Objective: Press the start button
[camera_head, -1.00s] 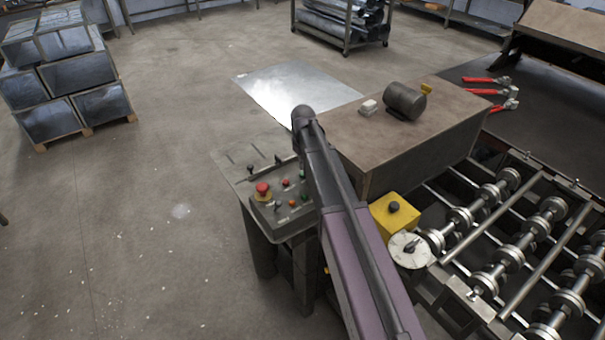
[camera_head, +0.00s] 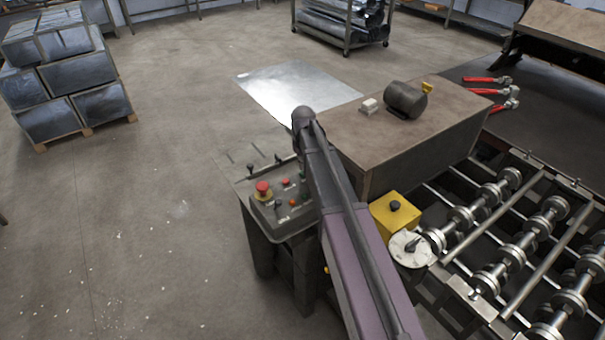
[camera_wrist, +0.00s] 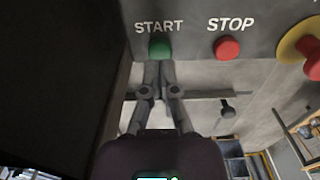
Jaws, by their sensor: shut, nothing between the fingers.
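The green start button (camera_wrist: 160,49) sits under the word START on the grey control panel (camera_wrist: 190,20) in the wrist view. My gripper (camera_wrist: 159,66) is shut and empty. Its fingertips appear just below the green button in that view; I cannot tell whether they touch it. In the head view the control panel (camera_head: 268,215) stands left of my arm, which hides my gripper and part of the panel's right side.
A red stop button (camera_wrist: 227,48) is right of the green one, with a red emergency button (camera_wrist: 312,66) on yellow farther right; it also shows in the head view (camera_head: 263,187). A brown-topped cabinet (camera_head: 350,125) and a roller machine (camera_head: 500,250) stand right of the panel.

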